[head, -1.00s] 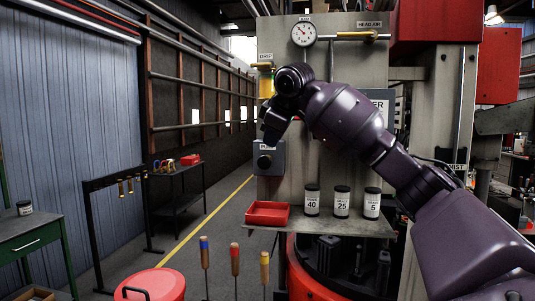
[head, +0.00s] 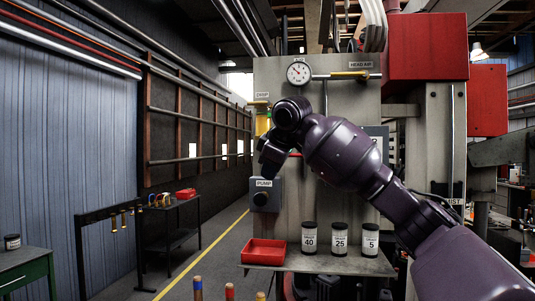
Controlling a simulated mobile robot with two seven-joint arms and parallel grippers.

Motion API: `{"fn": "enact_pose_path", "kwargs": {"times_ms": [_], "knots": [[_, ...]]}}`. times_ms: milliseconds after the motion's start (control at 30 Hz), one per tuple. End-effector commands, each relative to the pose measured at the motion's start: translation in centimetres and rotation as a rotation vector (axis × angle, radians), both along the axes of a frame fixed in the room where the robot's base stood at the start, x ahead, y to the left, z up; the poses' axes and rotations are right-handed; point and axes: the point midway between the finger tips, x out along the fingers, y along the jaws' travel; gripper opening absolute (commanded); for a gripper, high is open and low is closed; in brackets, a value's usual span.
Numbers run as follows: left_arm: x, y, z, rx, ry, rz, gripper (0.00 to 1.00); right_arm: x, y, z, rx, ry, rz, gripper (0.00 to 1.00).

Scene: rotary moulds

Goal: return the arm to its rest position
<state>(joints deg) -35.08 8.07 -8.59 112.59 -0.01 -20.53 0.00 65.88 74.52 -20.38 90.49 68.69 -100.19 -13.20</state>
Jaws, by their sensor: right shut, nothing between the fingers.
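My right arm (head: 345,155) comes in from the lower right, bent, in front of the grey machine panel (head: 345,103). My right gripper (head: 266,171) hangs at the arm's far end, pointing down. It is shut and empty, and in the picture it sits just above the box labelled PUMP (head: 263,196). I cannot tell how far it is from the panel. My left gripper is not in view.
A small shelf (head: 330,262) carries a red tray (head: 263,252) and three dark jars labelled 40 (head: 309,238), 25 (head: 340,238) and 5 (head: 371,239). A pressure gauge (head: 299,73) is above.

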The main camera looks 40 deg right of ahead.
Motion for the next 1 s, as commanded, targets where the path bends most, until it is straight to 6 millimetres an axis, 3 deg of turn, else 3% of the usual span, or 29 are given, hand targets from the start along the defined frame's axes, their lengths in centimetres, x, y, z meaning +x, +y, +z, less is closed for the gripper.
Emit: {"fn": "enact_pose_path", "kwargs": {"times_ms": [333, 467, 567, 733, 1000], "knots": [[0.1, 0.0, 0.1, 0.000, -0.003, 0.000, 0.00, 0.1, 0.0, -0.2, 0.000, 0.002, 0.001, 0.00], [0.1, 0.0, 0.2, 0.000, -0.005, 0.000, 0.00, 0.7, 0.8, -2.6, -0.010, 0.024, 0.011, 0.00], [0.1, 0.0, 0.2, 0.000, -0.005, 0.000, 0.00, 1.6, 2.2, -7.0, -0.025, 0.059, 0.026, 0.00], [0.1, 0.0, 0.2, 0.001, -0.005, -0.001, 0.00, 2.1, 5.2, -16.7, -0.042, 0.122, 0.059, 0.00], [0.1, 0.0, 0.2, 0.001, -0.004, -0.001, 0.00, -0.9, 9.8, -30.9, -0.019, 0.191, 0.092, 0.00]]}}
